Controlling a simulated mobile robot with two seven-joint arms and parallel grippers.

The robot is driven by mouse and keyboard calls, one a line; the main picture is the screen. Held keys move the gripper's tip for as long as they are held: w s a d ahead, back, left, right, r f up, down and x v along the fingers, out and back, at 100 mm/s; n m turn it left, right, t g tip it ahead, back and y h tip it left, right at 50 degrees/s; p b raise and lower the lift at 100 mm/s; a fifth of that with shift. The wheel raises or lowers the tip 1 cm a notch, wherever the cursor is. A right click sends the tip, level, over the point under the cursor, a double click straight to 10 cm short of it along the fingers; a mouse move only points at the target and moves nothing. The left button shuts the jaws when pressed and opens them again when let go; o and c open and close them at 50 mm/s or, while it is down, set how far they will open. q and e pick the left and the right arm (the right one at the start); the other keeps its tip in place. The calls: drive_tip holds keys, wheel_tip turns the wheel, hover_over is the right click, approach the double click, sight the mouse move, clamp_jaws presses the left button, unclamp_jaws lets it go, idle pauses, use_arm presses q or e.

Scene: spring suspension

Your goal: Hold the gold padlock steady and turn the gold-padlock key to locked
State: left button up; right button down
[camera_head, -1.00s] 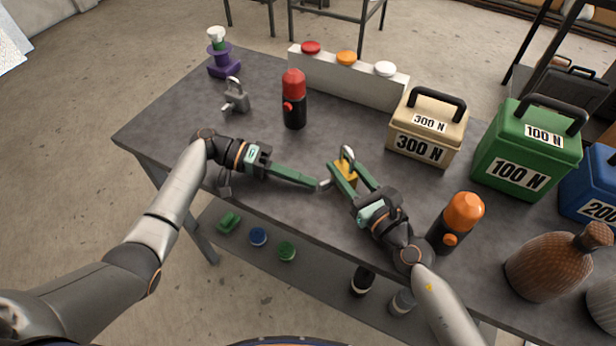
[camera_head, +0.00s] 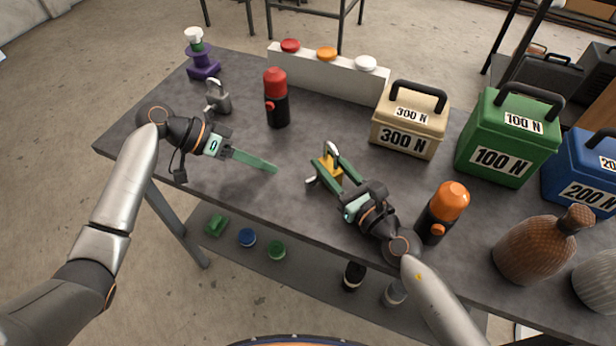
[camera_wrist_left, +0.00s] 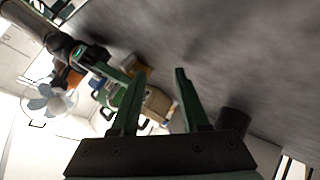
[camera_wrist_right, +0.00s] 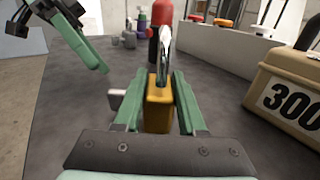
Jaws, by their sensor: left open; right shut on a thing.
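The gold padlock (camera_head: 327,170) stands upright on the table with its shackle up. My right gripper (camera_head: 333,172) is shut on its body; in the right wrist view the padlock (camera_wrist_right: 158,108) sits between both green fingers. The key (camera_head: 312,180), a small pale grey piece, sticks out from the padlock's left side; it also shows in the right wrist view (camera_wrist_right: 115,100). My left gripper (camera_head: 275,167) is open and empty, to the left of the padlock and apart from the key. Whether the shackle is locked is too small to tell.
A grey padlock (camera_head: 217,97) and a red-topped bottle (camera_head: 277,98) stand behind at the left. The tan 300 N box (camera_head: 409,122) is behind right, the orange-topped bottle (camera_head: 443,212) right of my right gripper.

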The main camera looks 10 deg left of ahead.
sight(309, 180)
use_arm(q)
drive_tip(key=s+d+y, duration=0.1)
drive_tip(key=s+r+m+t+y, duration=0.1)
drive_tip(key=s+d+r+m+t+y, duration=0.1)
drive_tip(key=s, duration=0.1)
drive_tip(key=shift+d, duration=0.3)
drive_tip(key=s+d+r+m+t+y, duration=0.1)
drive_tip(key=s+d+r+m+t, duration=0.15)
drive_tip(key=s+r, duration=0.25)
drive_tip(key=shift+n+t, duration=0.35)
drive_tip(key=shift+t, duration=0.1)
drive_tip(key=x, duration=1.1)
drive_tip(key=shift+w+f, duration=0.2)
drive_tip(key=shift+w, duration=0.15)
clamp_jaws()
